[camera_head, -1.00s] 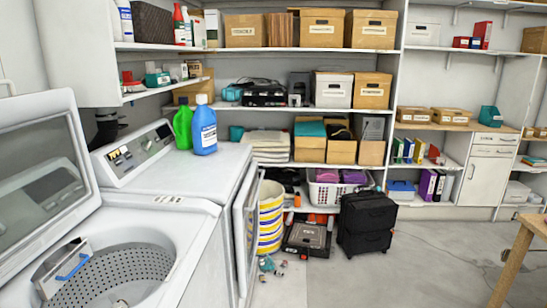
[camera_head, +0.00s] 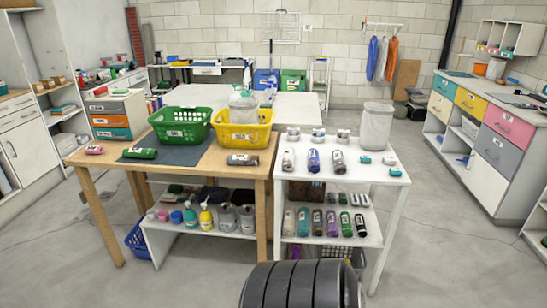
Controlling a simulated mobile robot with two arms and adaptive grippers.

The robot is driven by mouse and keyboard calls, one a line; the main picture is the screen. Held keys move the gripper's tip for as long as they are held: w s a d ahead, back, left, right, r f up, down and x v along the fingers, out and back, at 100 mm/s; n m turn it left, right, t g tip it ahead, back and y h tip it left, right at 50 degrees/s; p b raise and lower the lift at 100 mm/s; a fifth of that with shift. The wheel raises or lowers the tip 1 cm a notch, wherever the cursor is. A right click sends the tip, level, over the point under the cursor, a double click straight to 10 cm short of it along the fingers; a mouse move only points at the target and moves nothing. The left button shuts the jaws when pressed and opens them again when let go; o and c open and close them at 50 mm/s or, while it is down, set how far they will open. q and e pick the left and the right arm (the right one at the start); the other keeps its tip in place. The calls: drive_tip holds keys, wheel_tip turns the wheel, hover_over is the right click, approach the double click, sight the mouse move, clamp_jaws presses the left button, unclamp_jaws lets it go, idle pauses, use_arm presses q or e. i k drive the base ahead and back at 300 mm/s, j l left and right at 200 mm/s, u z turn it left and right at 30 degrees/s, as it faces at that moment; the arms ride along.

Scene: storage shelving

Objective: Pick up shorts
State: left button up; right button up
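No shorts can be clearly made out in the head view. Several garments hang from a rail on the back wall: a blue one (camera_head: 372,60), a pale one (camera_head: 382,62) and an orange one (camera_head: 392,60). They are too small and far off to tell whether any is a pair of shorts. Dark folded or heaped items (camera_head: 213,194) lie on the shelf under the wooden table, and I cannot tell what they are. Neither of my grippers shows in the view.
A wooden table (camera_head: 262,172) holds a green basket (camera_head: 180,137) and a yellow basket (camera_head: 243,140). A white table (camera_head: 300,168) with bottles and a grey bin (camera_head: 376,128) adjoins it. Drawer cabinets (camera_head: 500,125) stand at the right. Grey floor is open on both sides.

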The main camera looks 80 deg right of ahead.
sight(235, 160)
drive_tip(key=z, duration=2.35)
drive_tip(key=i+j+z, duration=0.15)
drive_tip(key=z, duration=0.35)
drive_tip(key=j+z, duration=0.3)
drive_tip(key=z, duration=0.2)
drive_tip(key=i, duration=0.05)
